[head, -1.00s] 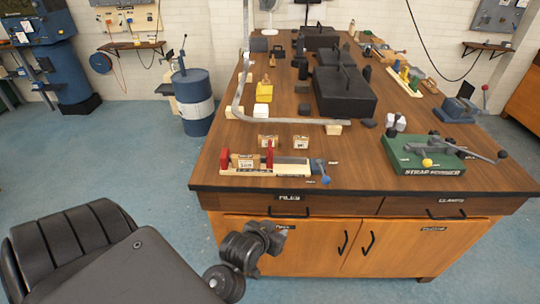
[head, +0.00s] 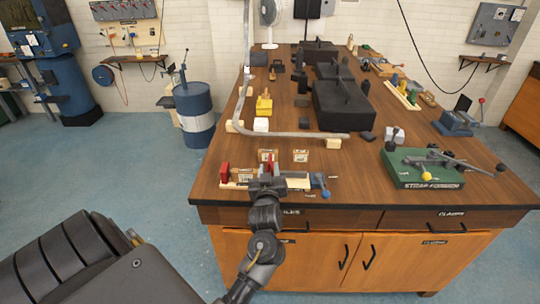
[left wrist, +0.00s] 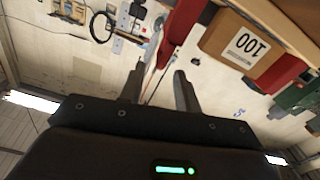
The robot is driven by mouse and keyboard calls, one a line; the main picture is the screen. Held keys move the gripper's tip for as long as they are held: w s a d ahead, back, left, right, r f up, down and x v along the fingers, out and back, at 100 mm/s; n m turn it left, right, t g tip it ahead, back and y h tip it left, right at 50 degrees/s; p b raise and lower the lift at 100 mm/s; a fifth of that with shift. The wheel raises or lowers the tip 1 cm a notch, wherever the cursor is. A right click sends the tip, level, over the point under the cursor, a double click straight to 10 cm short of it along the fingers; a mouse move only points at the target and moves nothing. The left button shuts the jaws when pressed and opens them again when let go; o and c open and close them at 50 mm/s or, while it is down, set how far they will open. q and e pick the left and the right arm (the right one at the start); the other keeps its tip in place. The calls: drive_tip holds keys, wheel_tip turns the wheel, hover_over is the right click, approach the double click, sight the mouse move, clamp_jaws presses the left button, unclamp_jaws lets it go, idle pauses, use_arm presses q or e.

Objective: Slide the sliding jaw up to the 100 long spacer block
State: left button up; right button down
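The jaw fixture (head: 297,183) lies near the bench's front edge, with a red fixed jaw (head: 225,173) at its left end. The red sliding jaw (head: 269,166) stands further right, partly hidden by my left gripper (head: 267,180). The 100 spacer block (head: 242,177) lies between the jaws; its label reads 100 in the left wrist view (left wrist: 243,45). There the sliding jaw (left wrist: 181,30) is close to the fingertips. My left gripper's fingers (left wrist: 161,80) are apart, with nothing clearly gripped. I cannot tell whether jaw and block touch. My right gripper is out of view.
Two smaller spacer blocks stand behind the fixture, one (head: 300,156) clear and one behind the sliding jaw. A blue handle (head: 320,182) is at the fixture's right end. A bent grey bar (head: 290,134) lies behind. The green strap former (head: 422,170) stands right.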

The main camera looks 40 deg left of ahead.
sight(270, 155)
use_arm(q)
drive_tip(key=p+x, duration=0.1)
drive_tip(key=x, duration=0.6)
drive_tip(key=shift+w+a, duration=0.15)
drive_tip(key=shift+c, duration=0.3)
clamp_jaws()
